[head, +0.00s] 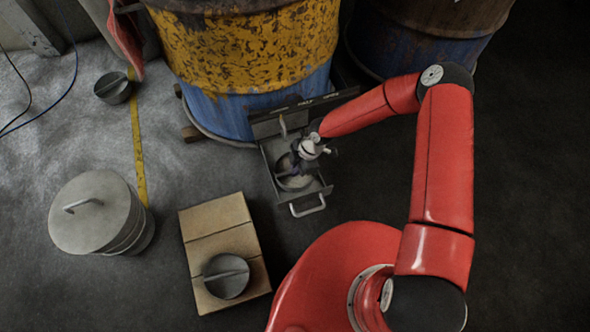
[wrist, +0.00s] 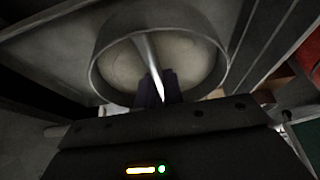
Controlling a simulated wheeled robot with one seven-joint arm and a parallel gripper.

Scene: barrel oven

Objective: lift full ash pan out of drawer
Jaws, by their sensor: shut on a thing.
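The ash pan (head: 296,181) is a round metal pan with pale grey ash in it. It sits within the open drawer (head: 311,193) at the foot of the yellow and blue barrel (head: 250,60). My gripper (head: 296,158) reaches down over the pan and is shut on its bar handle. In the wrist view the pan (wrist: 205,75) shows its rim, its pale ash and the bar across its middle, with my gripper (wrist: 158,90) closed on the near part of that bar. Whether the pan touches the drawer floor I cannot tell.
A cardboard box (head: 215,225) with a round metal pan (head: 226,276) on it stands front left. A lidded metal bin (head: 101,215) is farther left. Another small pan (head: 113,88) lies by the yellow floor line. A second barrel (head: 425,35) stands back right.

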